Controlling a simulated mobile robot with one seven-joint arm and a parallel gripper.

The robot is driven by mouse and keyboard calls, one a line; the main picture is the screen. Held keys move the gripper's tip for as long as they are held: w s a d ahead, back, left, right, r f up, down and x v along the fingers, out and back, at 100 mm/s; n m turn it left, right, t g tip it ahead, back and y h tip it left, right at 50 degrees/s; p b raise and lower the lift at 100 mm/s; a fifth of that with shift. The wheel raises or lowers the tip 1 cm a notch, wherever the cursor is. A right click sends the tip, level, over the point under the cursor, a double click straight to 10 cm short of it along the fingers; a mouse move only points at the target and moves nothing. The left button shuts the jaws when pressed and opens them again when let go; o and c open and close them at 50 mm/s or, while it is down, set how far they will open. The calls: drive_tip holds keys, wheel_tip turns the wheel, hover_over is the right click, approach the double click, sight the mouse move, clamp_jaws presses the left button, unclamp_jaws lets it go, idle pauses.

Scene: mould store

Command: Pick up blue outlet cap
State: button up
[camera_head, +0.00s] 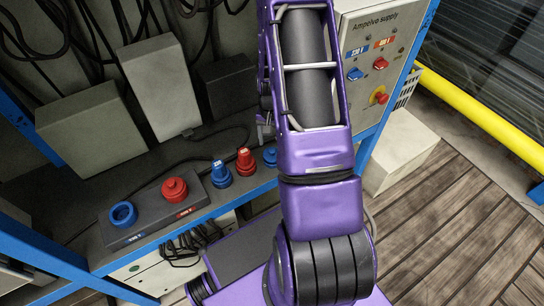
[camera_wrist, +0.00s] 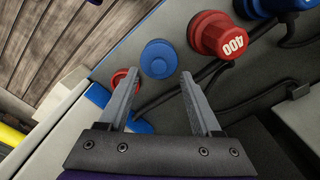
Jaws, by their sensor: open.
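The blue outlet cap (camera_wrist: 160,58) is a small round piece with a raised round top, resting on the grey shelf. In the wrist view it sits just past my fingertips, roughly in line with the space between them. It also shows in the head view (camera_head: 270,156), close to the left side of my arm. My gripper (camera_wrist: 158,74) is open and empty, its two fingers spread apart with no visible contact with the cap. In the head view my arm hides most of the gripper.
A red plug marked 400 (camera_wrist: 220,35) stands close by, with a blue plug (camera_head: 221,174) beyond it. A dark outlet block (camera_head: 150,227) holds a blue ring (camera_head: 123,214) and a red cap (camera_head: 174,190). A red round part (camera_wrist: 122,76) is partly behind one finger. A grey supply box (camera_head: 372,75) stands right.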

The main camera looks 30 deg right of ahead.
sight(272, 150)
wheel_tip(272, 150, down, 4)
drive_tip(key=shift+d, duration=0.1)
clamp_jaws()
idle(0.4)
